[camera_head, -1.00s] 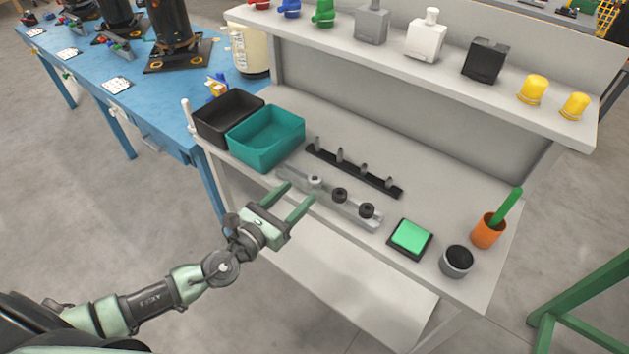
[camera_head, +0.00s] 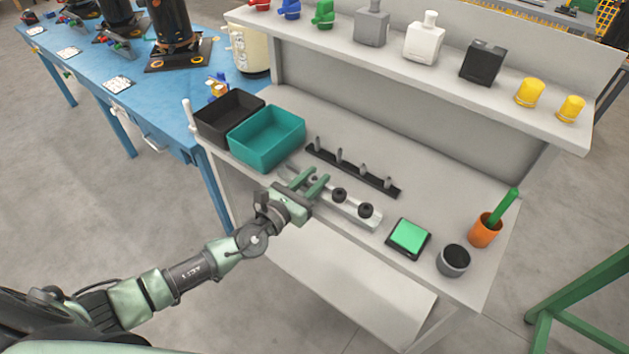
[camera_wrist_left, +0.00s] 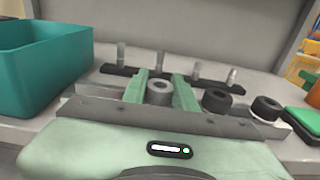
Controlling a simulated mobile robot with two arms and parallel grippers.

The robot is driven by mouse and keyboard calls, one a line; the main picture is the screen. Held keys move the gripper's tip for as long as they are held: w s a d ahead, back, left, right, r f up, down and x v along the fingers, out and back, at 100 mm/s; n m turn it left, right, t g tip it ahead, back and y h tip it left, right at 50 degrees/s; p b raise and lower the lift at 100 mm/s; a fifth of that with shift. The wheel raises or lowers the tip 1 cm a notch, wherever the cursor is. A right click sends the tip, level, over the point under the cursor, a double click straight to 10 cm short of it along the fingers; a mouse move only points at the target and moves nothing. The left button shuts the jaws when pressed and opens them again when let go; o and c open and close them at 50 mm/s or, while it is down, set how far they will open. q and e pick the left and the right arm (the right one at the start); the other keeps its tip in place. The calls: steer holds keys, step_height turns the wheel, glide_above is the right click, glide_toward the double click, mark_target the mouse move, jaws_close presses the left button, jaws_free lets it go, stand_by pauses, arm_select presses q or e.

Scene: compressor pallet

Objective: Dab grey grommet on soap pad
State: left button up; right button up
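The grey grommet (camera_wrist_left: 159,92) is a ring between the two fingers of my left gripper (camera_wrist_left: 160,90). In the wrist view both fingers lie close against its sides. In the head view my left gripper (camera_head: 309,183) is over the left part of the pale grommet rail (camera_head: 352,214), and the fingers mostly hide the grommet. Two black grommets (camera_head: 339,195) (camera_head: 366,210) sit on the rail to the right. The green square pad (camera_head: 409,235) in its black frame, apparently the soap pad, lies right of the rail. My right gripper is not in view.
A black bar with several upright pegs (camera_head: 352,172) lies behind the rail. A teal bin (camera_head: 266,140) and black bin (camera_head: 228,114) stand at left. A round dark-topped pot (camera_head: 454,260) and an orange cup (camera_head: 485,231) with a green handle stand at right.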

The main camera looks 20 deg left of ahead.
arm_select(q)
jaws_close()
